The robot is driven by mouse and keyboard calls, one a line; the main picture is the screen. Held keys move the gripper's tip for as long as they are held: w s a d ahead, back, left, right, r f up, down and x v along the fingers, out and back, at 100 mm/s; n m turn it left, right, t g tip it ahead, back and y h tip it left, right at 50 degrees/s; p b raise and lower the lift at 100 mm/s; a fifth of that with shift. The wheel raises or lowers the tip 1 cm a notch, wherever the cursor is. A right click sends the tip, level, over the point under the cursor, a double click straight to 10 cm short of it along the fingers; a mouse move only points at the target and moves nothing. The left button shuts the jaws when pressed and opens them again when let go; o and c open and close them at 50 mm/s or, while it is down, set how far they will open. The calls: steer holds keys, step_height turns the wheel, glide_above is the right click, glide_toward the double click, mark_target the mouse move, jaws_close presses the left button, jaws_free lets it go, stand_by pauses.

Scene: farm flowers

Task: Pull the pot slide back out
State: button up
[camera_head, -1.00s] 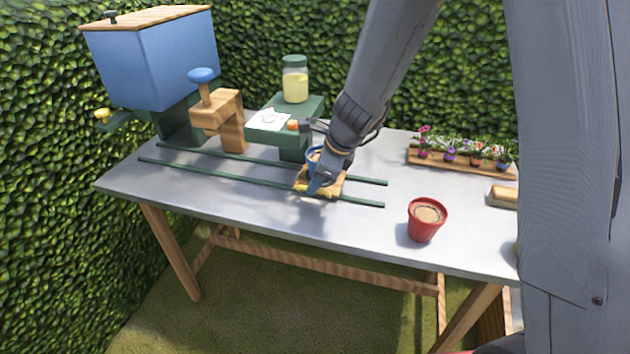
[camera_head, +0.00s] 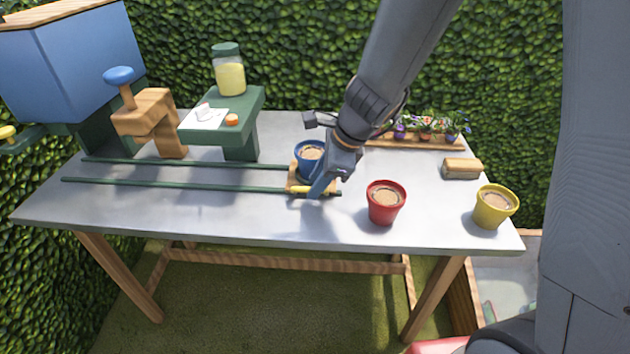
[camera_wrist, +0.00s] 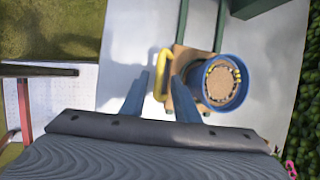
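The pot slide (camera_head: 296,186) is a small wooden carriage near the right end of two green rails (camera_head: 180,186). It carries a blue pot (camera_head: 309,153) filled with soil, upright; the wrist view also shows the pot (camera_wrist: 222,82). A yellow handle (camera_wrist: 160,78) is on the slide's front side. In the head view my gripper (camera_head: 317,190) partly hides the slide and the handle.
A red pot (camera_head: 386,204) and a yellow pot (camera_head: 493,207) stand to the right. A brush-like block (camera_head: 462,168) and a flower tray (camera_head: 415,144) lie behind them. A green stand (camera_head: 243,101) with a jar (camera_head: 229,70), a wooden press (camera_head: 150,122) and a blue hopper (camera_head: 70,65) are left.

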steer(key=shift+a, duration=0.2)
steer(key=shift+r, duration=0.15)
steer(key=p+v, duration=0.1)
steer(key=v, duration=0.6)
steer(key=shift+d+r, duration=0.15)
steer(key=shift+r, duration=0.05)
steer(key=shift+s, duration=0.15)
steer(key=s+d+f+n+g+h, duration=0.2)
steer(key=s+d+f+n+h, duration=0.1)
steer(key=s+d+n, duration=1)
steer(key=d+n+h, duration=0.1)
steer(key=n, duration=0.5)
